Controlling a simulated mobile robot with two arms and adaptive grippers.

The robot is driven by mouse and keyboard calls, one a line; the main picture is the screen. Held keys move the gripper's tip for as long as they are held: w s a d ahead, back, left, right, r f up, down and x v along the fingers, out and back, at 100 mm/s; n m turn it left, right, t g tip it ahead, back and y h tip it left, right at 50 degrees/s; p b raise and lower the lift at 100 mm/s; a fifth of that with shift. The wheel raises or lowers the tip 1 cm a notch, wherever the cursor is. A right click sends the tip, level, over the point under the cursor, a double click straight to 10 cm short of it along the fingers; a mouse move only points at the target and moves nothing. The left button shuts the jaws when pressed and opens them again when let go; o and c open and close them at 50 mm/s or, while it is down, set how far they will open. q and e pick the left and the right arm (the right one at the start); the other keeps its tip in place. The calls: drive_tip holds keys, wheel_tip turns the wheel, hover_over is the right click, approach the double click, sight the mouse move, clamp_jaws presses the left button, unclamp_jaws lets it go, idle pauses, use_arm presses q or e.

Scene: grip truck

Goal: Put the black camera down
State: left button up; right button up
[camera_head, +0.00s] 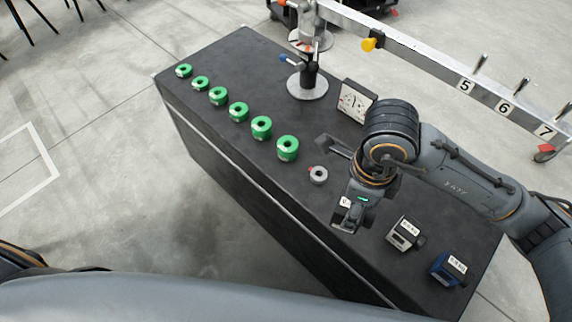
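My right gripper (352,212) points down over the black table, its arm coming in from the right. A small white label (345,202) and a dark body show right at its fingers. This looks like the black camera (346,219), mostly hidden by the gripper and blending with the dark tabletop. I cannot tell whether the fingers are closed on it, or whether it touches the table. My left gripper is not in view.
On the black table (330,262), a grey camera (402,236) and a blue camera (448,268) stand to the right. A grey ring (318,175) lies to the left, beyond it several green rolls (261,127). A stand (308,85) and white-faced panel (354,101) are behind.

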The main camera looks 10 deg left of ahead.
drive_tip(key=shift+s+a+f+b, duration=0.35)
drive_tip(key=shift+s+f, duration=0.4)
drive_tip(key=shift+s, duration=0.15)
drive_tip(key=w+d+f, duration=0.2)
drive_tip(key=w+f, duration=0.2)
drive_tip(key=w+d+f+p, duration=0.1)
drive_tip(key=w+d+f, duration=0.1)
drive_tip(key=w+f, duration=0.2)
drive_tip(key=w+d+f, duration=0.2)
drive_tip(key=w+f, duration=0.2)
drive_tip(key=shift+w+d+f+p, duration=0.2)
drive_tip(key=shift+w+f+p, duration=0.1)
drive_tip(key=shift+f+p, duration=0.05)
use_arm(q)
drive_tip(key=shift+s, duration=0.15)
use_arm(e)
drive_tip(key=shift+f, duration=0.1)
drive_tip(key=shift+f, duration=0.15)
drive_tip(key=o, duration=1)
drive_tip(key=shift+c, duration=0.2)
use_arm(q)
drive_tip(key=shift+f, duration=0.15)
